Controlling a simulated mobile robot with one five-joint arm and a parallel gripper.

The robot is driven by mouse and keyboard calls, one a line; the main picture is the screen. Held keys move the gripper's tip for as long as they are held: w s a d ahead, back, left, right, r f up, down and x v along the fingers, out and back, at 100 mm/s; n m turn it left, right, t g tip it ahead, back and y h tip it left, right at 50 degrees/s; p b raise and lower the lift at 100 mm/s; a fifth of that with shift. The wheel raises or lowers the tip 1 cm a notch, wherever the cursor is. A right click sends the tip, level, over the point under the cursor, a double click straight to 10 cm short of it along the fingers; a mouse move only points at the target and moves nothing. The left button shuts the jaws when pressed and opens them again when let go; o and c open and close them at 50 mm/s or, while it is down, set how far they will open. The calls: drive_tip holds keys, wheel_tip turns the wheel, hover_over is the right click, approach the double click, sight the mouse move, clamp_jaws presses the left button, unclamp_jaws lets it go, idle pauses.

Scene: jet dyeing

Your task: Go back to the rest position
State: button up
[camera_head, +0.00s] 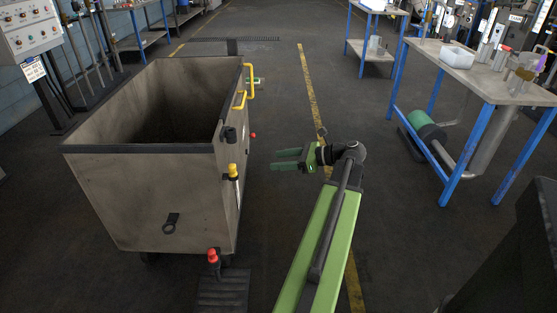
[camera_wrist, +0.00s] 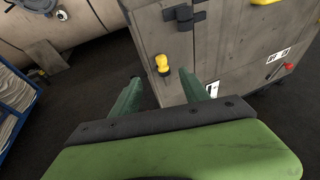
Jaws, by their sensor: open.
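My gripper (camera_head: 284,160) is at the end of my green arm, in the middle of the head view. Its two green fingers point left towards the large grey cart and stand apart with nothing between them. In the wrist view my gripper (camera_wrist: 160,88) also shows open and empty. The cart (camera_head: 160,190) stands to the left, with floor showing between it and the fingertips in the head view. A yellow knob (camera_head: 233,170) is on the cart's side; it also shows in the wrist view (camera_wrist: 162,62), beyond the fingers.
A yellow handle (camera_head: 250,82) sticks out from the cart's side. A red-topped pedal (camera_head: 213,258) is at its front. Floor with a yellow line (camera_head: 310,90) is clear between cart and bench.

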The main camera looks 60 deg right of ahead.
idle(0.6)
drive_tip(key=w+a+f+n+g+y, duration=0.1)
drive_tip(key=w+a+f+n+g, duration=0.4)
drive_tip(key=w+a, duration=0.45)
drive_tip(key=w+a+f+n+g+y, duration=0.1)
drive_tip(key=w+a+f+n+g, duration=0.35)
drive_tip(key=a, duration=0.75)
drive_tip(key=w+a+f+n+g+h, duration=0.2)
drive_tip(key=a+n, duration=0.6)
drive_tip(key=a, duration=0.2)
drive_tip(key=w+a+f+n+g+h, duration=0.1)
drive_tip(key=w+a+f+n+h, duration=0.15)
drive_tip(key=a+n, duration=0.6)
drive_tip(key=w+a+f+n+g+h, duration=0.1)
drive_tip(key=w+a+f+n+g, duration=0.15)
drive_tip(key=a+n, duration=0.65)
drive_tip(key=a+r+m+p, duration=0.1)
drive_tip(key=r+p, duration=1.1)
drive_tip(key=a+r+m+t+p, duration=0.1)
drive_tip(key=a+r+p, duration=0.1)
drive_tip(key=r+p, duration=1)
drive_tip(key=shift+s+a+r+h+p, duration=0.25)
drive_tip(key=shift+s+r+h+p, duration=0.1)
drive_tip(key=shift+s+p, duration=0.1)
